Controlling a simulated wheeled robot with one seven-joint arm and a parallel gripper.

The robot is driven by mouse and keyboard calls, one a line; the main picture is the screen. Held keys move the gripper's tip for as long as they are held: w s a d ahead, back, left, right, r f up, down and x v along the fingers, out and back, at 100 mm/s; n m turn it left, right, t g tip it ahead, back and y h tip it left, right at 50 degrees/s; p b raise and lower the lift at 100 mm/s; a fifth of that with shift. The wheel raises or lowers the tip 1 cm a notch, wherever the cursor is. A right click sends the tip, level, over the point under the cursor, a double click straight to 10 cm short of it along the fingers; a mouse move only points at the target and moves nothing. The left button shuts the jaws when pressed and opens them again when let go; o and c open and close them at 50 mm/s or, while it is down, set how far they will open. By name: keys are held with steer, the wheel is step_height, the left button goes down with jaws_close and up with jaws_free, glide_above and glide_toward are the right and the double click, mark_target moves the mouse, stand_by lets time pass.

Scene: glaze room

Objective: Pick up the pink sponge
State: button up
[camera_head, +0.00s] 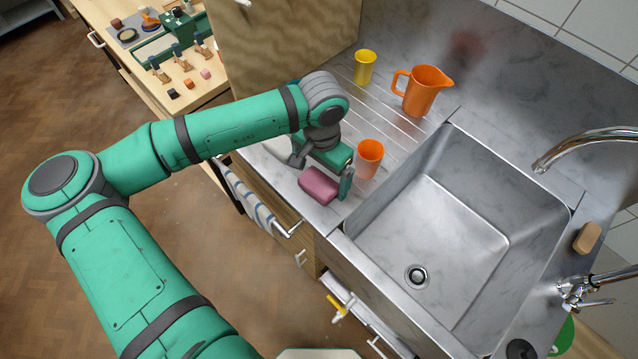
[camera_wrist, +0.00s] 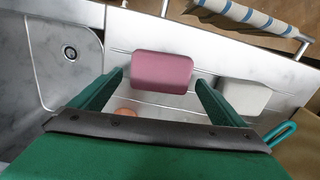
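The pink sponge (camera_head: 318,185) lies near the front edge of the metal drainboard, left of the sink. It also shows in the wrist view (camera_wrist: 162,72), between and slightly beyond the tips of my gripper (camera_wrist: 161,80). My gripper (camera_head: 328,177) is open above the drainboard, with one finger on each side of the sponge. A gap shows between the sponge and each fingertip in the wrist view. Whether the fingers are down at the sponge's height, I cannot tell.
An orange cup (camera_head: 369,158) stands close behind my gripper. A yellow cup (camera_head: 365,67) and an orange jug (camera_head: 425,91) stand farther back. A whitish block (camera_wrist: 244,97) lies beside my gripper. The sink (camera_head: 450,215) is right. A striped towel (camera_head: 249,192) hangs in front.

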mark_target(322, 179)
steer(key=c, duration=0.9)
steer(key=shift+c, duration=0.2)
steer(key=shift+r, duration=0.1)
steer(key=shift+r, duration=0.45)
step_height(322, 179, up, 2)
steer(key=shift+r, duration=0.15)
steer(key=s+d+r, duration=0.3)
steer(key=s+r, duration=0.6)
steer(key=s, duration=0.4)
steer(key=shift+s+r, duration=0.35)
